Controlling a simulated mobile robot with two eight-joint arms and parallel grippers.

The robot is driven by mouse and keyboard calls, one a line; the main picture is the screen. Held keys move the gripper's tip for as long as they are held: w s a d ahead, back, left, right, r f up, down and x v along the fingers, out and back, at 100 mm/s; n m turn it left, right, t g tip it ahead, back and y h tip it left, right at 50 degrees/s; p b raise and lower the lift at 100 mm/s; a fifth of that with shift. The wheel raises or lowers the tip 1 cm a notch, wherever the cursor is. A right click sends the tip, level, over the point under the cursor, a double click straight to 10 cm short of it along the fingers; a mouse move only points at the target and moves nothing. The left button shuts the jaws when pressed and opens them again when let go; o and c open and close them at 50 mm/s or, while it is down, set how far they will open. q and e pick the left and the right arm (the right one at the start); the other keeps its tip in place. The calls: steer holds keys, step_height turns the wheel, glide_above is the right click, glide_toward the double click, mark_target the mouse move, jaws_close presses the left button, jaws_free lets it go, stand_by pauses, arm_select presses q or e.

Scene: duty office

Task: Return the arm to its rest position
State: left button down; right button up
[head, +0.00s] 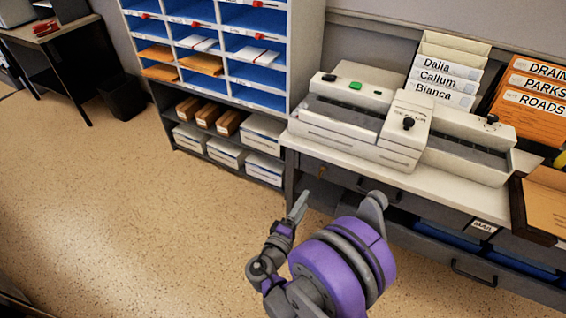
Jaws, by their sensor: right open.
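My right arm comes in from the bottom of the head view with purple and grey joints. My right gripper (296,209) is open, seen small and from the side, with a grey finger pointing up. It is over the floor in front of the counter (446,193), apart from it, and I see nothing between its fingers. My left gripper is not in view.
A grey machine (345,125) with a green button stands on the counter. Files with name labels (444,77) and orange folders (533,95) stand behind. A pigeonhole shelf (306,45) is at the back. The floor (130,210) on the left is clear.

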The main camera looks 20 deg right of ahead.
steer(key=s+d+f+m+g+y, duration=0.1)
steer(key=s+d+m+g+y, duration=0.4)
steer(key=s, duration=0.3)
steer(key=s+a+m+g+y, duration=0.2)
steer(key=s+a+m+y, duration=0.1)
steer(key=s+a+y, duration=0.9)
arm_select(q)
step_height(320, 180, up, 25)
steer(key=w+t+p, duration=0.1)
steer(key=p, duration=2.1)
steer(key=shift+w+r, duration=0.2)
arm_select(e)
step_height(320, 180, up, 26)
steer(key=h, duration=0.3)
steer(key=shift+s+d+t, duration=0.3)
steer(key=shift+d+t, duration=0.1)
steer(key=shift+d, duration=0.05)
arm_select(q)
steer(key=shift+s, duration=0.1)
arm_select(e)
steer(key=shift+s+f, duration=0.1)
